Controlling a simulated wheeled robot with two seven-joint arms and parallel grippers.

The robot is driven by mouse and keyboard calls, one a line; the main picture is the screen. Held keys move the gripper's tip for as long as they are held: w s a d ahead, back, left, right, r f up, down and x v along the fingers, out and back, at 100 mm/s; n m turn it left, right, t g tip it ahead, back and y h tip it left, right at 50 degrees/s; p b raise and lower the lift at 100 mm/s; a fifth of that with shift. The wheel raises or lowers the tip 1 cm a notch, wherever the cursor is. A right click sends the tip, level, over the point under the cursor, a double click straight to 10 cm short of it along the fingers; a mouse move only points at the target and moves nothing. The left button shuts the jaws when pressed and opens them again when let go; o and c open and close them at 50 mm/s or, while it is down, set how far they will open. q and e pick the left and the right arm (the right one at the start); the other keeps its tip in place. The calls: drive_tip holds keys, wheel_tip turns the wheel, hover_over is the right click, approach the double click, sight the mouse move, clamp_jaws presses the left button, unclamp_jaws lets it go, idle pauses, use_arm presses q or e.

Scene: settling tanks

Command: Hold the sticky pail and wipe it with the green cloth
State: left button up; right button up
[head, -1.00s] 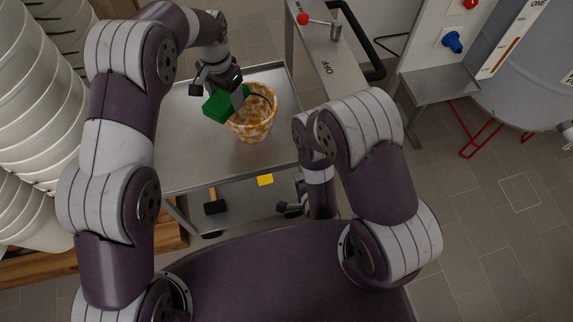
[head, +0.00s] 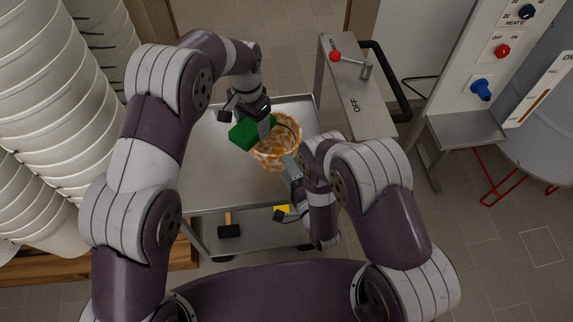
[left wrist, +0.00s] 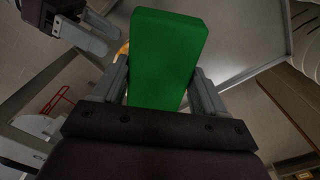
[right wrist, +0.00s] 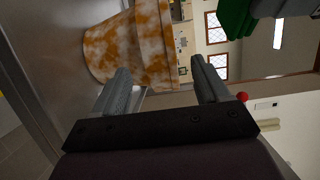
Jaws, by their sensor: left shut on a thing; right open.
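The sticky pail (head: 270,157), white with orange-brown smears, stands on the steel cart top (head: 210,165). It also shows in the right wrist view (right wrist: 130,48). My left gripper (head: 261,124) is shut on the green cloth (head: 243,134), a thick block that fills much of the left wrist view (left wrist: 166,58). The cloth is at the pail's far left rim; I cannot tell whether they touch. My right gripper (head: 290,168) is open at the pail's near right side. In the right wrist view the pail wall lies just beyond its fingers (right wrist: 160,75), and nothing is between them.
Stacked white pails (head: 45,110) rise at the left. A grey post with a red-knobbed lever (head: 350,62) stands behind the cart's right side. A control panel (head: 490,65) and a tank are at the right. The lower shelf holds a hammer-like tool (head: 229,228) and a yellow item.

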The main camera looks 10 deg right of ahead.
drive_tip(key=shift+x, duration=1.2)
drive_tip(key=c, duration=1.2)
drive_tip(key=shift+c, duration=0.8)
